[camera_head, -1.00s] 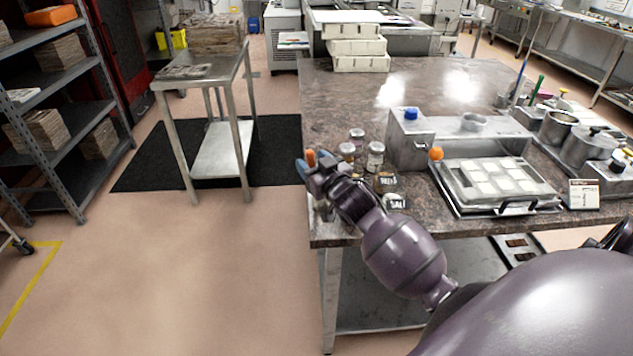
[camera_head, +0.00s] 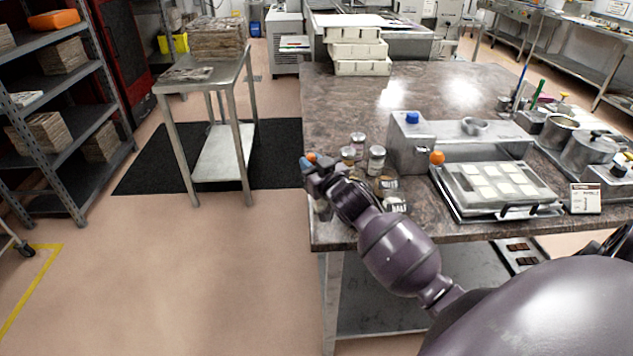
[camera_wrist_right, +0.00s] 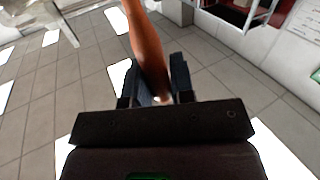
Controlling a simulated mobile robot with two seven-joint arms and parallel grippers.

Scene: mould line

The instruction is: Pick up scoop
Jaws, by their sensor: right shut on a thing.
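My right gripper (camera_head: 310,171) is at the near left corner of the brown stone-topped table. It is shut on a long orange-brown handle, which I take to be the scoop (camera_wrist_right: 147,45). In the right wrist view the handle stands between the two dark fingers of the gripper (camera_wrist_right: 153,85) and runs up out of the top of the picture. In the head view only a small orange bit shows beside the fingers. The scoop's bowl cannot be made out. My left gripper is not in view.
Several small jars (camera_head: 376,160) stand just right of my right gripper on the table (camera_head: 345,100). A steel box with an orange knob (camera_head: 437,157) and a tray of pale squares (camera_head: 520,205) lie further right. A steel cart (camera_head: 200,85) stands left, across open floor.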

